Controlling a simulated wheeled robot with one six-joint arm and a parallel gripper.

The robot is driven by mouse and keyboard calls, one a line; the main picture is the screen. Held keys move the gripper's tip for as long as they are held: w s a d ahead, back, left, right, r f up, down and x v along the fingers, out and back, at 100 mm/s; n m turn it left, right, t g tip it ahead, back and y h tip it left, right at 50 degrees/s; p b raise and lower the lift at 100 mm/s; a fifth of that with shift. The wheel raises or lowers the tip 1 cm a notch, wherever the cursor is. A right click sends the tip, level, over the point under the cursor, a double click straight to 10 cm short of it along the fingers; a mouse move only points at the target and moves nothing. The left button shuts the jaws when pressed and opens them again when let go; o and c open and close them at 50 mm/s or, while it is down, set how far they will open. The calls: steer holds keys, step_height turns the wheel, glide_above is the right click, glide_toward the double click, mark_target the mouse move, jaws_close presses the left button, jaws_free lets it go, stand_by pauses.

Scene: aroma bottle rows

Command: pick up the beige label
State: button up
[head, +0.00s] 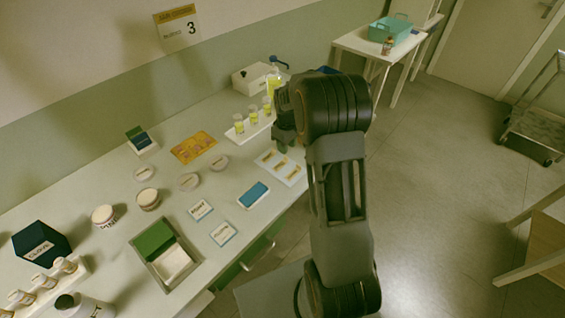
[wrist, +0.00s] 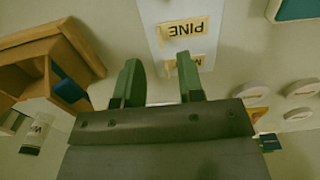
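Several beige labels (head: 281,164) lie on a white card (head: 292,181) near the front edge of the counter in the head view. In the wrist view, one beige label reading PINE (wrist: 183,31) lies beyond my fingertips, upside down in the picture. A second beige label (wrist: 197,62) is partly hidden by the right-hand finger. My gripper (wrist: 160,75) has two green fingers, spread apart with nothing seen between them. In the head view my gripper (head: 284,146) hangs just behind the card. Its height above the labels is hard to judge.
A white rack (head: 250,130) with yellow bottles stands behind my gripper. A blue-and-white box (head: 254,195) lies left of the card. Round lids (head: 188,181) and an orange sheet (head: 194,147) lie farther left. A wooden box (wrist: 50,62) shows in the wrist view.

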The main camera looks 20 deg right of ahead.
mark_target(280, 163)
steer(key=shift+f+p, duration=0.7)
steer(key=shift+f, duration=2.35)
jaws_close()
